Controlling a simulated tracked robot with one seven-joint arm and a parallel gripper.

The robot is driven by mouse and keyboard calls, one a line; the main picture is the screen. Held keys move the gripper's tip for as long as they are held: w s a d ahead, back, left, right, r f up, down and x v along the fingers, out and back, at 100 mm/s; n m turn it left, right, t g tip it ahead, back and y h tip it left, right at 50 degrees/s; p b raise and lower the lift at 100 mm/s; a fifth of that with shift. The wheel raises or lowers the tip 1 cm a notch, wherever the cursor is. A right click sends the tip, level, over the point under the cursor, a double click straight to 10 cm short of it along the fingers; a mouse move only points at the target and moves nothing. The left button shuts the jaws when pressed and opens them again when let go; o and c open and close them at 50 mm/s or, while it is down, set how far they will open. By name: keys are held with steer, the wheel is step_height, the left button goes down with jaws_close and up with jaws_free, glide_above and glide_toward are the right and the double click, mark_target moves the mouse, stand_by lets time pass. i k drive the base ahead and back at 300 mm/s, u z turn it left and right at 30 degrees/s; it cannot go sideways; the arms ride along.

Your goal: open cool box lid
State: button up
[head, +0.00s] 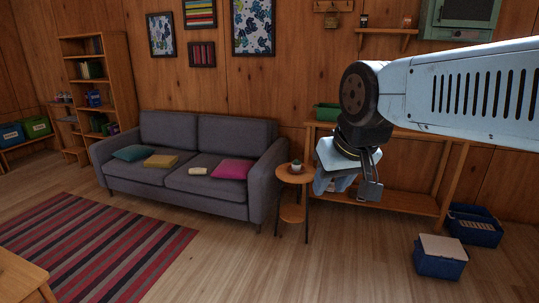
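A small blue box with a pale beige lid (443,246) stands on the floor at the lower right in the head view; it looks like the cool box (438,266). The lid lies flat on top and appears shut. My gripper (369,190) hangs at the end of my arm, above and to the left of the box, well apart from it. The gripper points down and is seen small and partly from the side, so the gap between its fingers is unclear.
A blue bin (474,232) with things in it stands just behind the box. A wooden shelf table (400,201) is behind my gripper. A round side table (294,176) with a small plant stands beside the grey sofa (205,190). The wooden floor (330,265) in front is clear.

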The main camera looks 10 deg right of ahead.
mark_target(433, 245)
steer(key=z, duration=0.3)
steer(key=i, duration=0.95)
steer(key=z, duration=1.4)
steer(key=i, duration=1.05)
steer(key=z, duration=0.45)
steer(key=k, duration=0.75)
steer(key=z, duration=0.2)
steer(key=i, duration=0.85)
steer(key=u, duration=0.05)
